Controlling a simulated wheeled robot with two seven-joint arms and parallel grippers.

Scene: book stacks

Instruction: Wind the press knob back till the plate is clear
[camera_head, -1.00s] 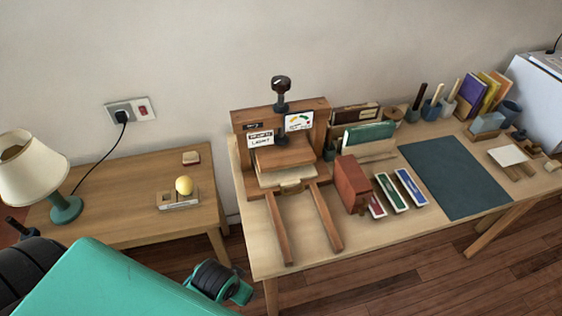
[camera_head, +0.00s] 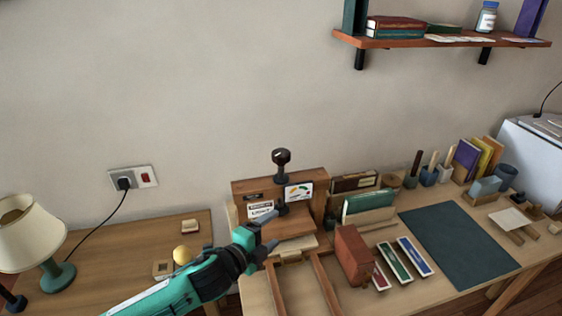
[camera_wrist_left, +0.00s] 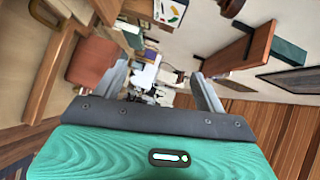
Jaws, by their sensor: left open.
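The wooden book press stands at the back left of the long table, with its dark press knob (camera_head: 281,156) on top of an upright screw. The press plate (camera_head: 287,226) is a wooden board low in the frame, partly hidden by my left gripper. My left gripper (camera_head: 268,232) is in front of the press, below the knob and apart from it. It is open, and its fingers also show in the left wrist view (camera_wrist_left: 160,88) with nothing between them. The knob is not clear in the left wrist view. My right gripper is not in view.
A red-brown block (camera_head: 352,255) stands right of the press rails, beside green and blue trays (camera_head: 394,261). A dark mat (camera_head: 458,250) lies farther right. A shelf (camera_head: 440,41) hangs at upper right. A lamp (camera_head: 30,235) stands on the left table.

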